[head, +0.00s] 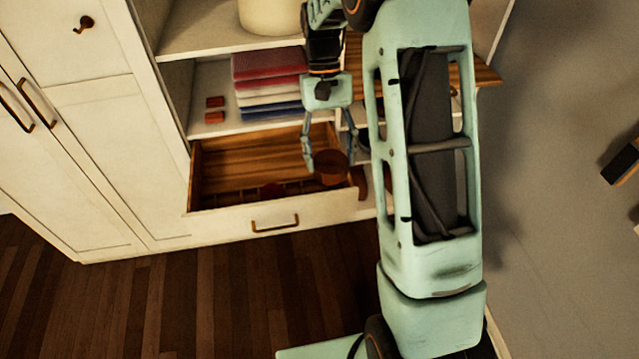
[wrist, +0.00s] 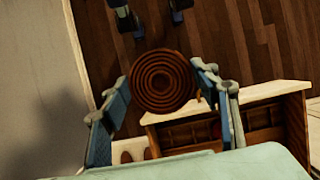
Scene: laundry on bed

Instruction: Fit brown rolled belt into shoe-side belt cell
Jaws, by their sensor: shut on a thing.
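The brown rolled belt (head: 331,170) is a round spiral coil held between the fingers of my gripper (head: 329,150), over the right front part of the open drawer (head: 225,224). In the wrist view the coil (wrist: 163,80) faces the camera, with one finger of my gripper (wrist: 161,78) on each side. The drawer (wrist: 268,92) lies below and to the right of the coil there, with small divided cells (wrist: 175,136) along its front. A dark red item (wrist: 217,130) sits in one cell. The belt is above the cells, apart from them; the cell directly beneath is hidden.
Folded red, white and blue cloths (head: 268,85) and two small red-brown blocks (head: 215,109) lie on the shelf above the drawer. Brown rounded shapes, perhaps shoes (wrist: 148,153), show beside the drawer. The rear of the drawer is bare wood.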

